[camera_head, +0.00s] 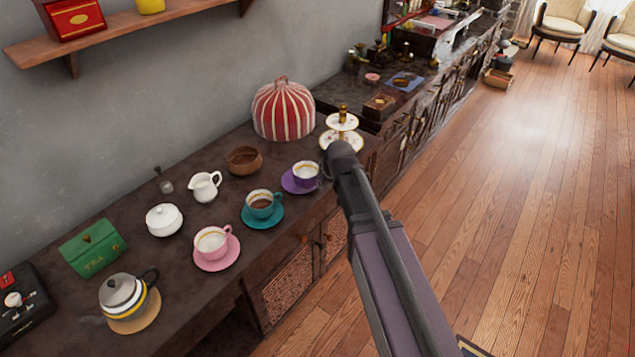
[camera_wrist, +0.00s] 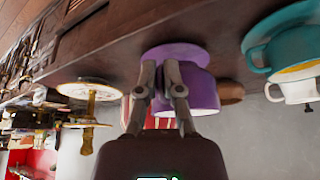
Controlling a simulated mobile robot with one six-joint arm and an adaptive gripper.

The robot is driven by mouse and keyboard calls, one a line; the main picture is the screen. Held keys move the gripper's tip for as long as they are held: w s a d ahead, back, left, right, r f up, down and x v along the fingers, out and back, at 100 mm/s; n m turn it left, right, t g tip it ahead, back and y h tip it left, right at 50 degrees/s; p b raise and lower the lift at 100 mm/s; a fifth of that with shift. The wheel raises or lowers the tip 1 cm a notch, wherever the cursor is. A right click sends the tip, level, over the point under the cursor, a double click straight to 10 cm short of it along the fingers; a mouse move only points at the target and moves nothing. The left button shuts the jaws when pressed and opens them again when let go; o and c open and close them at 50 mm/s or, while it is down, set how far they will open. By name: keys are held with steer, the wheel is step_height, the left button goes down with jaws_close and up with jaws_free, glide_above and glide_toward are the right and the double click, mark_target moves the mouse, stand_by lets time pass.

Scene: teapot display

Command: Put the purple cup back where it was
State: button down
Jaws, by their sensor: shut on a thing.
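The purple cup (camera_head: 306,176), white inside, appears upright on its purple saucer (camera_head: 287,184) in the head view. Full contact with the saucer is hard to tell. The wrist view is upside down and shows the cup (camera_wrist: 204,92) against the saucer (camera_wrist: 182,50). My gripper (camera_wrist: 162,72) is shut on the purple cup, its two fingers at the cup's near side. In the head view my arm covers the gripper, and the fingers are hidden.
A teal cup on a teal saucer (camera_head: 277,222) stands to the left, then a pink cup (camera_head: 212,242). A brown bowl (camera_head: 243,160), a red striped tea cosy (camera_head: 284,110) and a tiered stand (camera_head: 351,139) are close by. The counter's front edge is near.

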steer(key=w, duration=0.2)
steer(key=w+a, duration=0.1)
steer(key=w, duration=0.1)
steer(key=w+a, duration=0.1)
steer(key=w, duration=0.1)
steer(key=shift+a+f, duration=0.15)
steer(key=shift+f, duration=0.2)
steer(key=shift+s, duration=0.1)
steer(key=shift+f+b, duration=1.75)
steer(key=shift+b, duration=0.25)
steer(key=c, duration=0.8)
jaws_free()
steer(key=shift+f, duration=0.1)
steer(key=shift+r, duration=0.2)
steer(key=p+v, duration=1.1)
steer(key=v, duration=0.1)
